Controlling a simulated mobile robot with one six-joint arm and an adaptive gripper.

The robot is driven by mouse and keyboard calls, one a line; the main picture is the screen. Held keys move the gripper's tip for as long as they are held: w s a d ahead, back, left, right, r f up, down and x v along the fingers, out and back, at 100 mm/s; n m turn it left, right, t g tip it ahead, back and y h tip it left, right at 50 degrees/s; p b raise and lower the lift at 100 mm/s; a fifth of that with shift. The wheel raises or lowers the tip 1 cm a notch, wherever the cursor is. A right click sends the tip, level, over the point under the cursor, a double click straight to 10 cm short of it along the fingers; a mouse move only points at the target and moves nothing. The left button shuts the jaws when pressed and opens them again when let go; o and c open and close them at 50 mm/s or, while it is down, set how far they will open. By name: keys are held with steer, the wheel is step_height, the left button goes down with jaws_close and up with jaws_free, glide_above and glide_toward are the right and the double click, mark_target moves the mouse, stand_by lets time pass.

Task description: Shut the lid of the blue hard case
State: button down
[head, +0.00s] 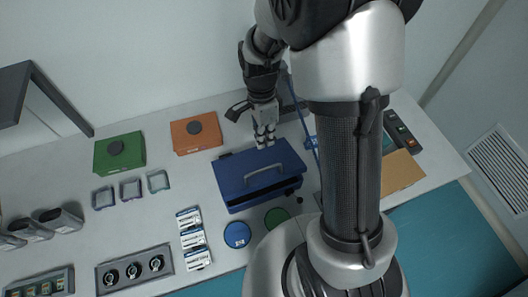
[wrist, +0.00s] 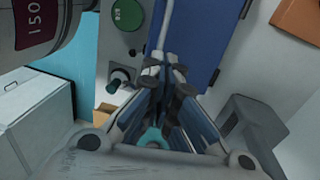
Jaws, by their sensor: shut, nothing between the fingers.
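The blue hard case (head: 236,178) stands on the table in the middle of the head view, with a grey handle (head: 266,171) on its lid. The lid lies low over the base, and a dark gap shows along the front edge. My gripper (head: 265,140) is shut and empty at the case's back edge, over or just behind the lid. In the wrist view my fingertips (wrist: 165,68) are together in front of the blue lid (wrist: 200,30). I cannot tell whether they touch it.
A green box (head: 119,153) and an orange box (head: 197,134) stand at the back left. A blue disc (head: 237,235) and a green disc (head: 277,217) lie in front of the case, beside small black knobs (head: 293,192). White labelled packs (head: 193,238) lie to the left. My arm covers the right side.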

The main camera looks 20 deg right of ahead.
glide_toward(270, 184)
steer(key=shift+w+f, duration=0.35)
steer(key=shift+w, duration=0.2)
steer(key=shift+w+f, duration=0.4)
steer(key=shift+w, duration=0.15)
steer(key=s+f+b, duration=0.1)
steer(key=f+b, duration=0.1)
steer(key=s+f+b, duration=0.1)
steer(key=f+b, duration=0.1)
steer(key=s+f+b, duration=0.2)
steer(key=shift+f, duration=0.2)
steer(key=shift+w+r, duration=0.1)
